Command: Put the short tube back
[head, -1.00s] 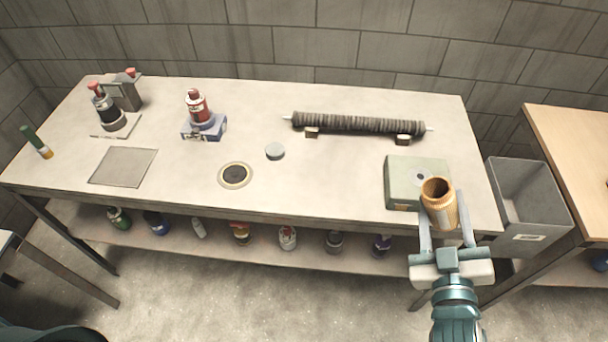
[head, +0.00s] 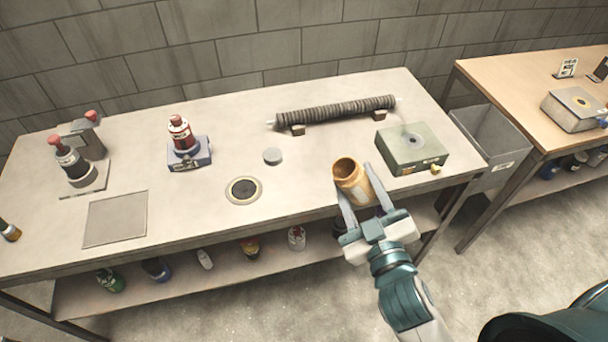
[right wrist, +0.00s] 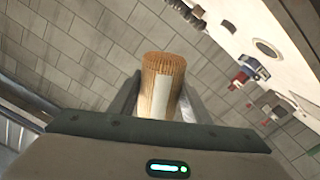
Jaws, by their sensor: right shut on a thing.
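The short tube (head: 350,176) is orange-tan, hollow, with a pale patch on its side. My right gripper (head: 357,192) is shut on it and holds it slightly tilted, open end up, over the bench's front edge area. In the right wrist view the tube (right wrist: 162,85) stands between the two fingers, its ribbed side and pale label showing. A grey-green box (head: 398,157) with a round dark hole in its top sits to the right of the tube on the bench. A flat ring with a dark centre (head: 243,190) lies to the left. My left gripper is not in view.
A long dark ribbed roll (head: 335,110) rests on two small blocks at the back. A grey bin (head: 490,140) is beyond the right end.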

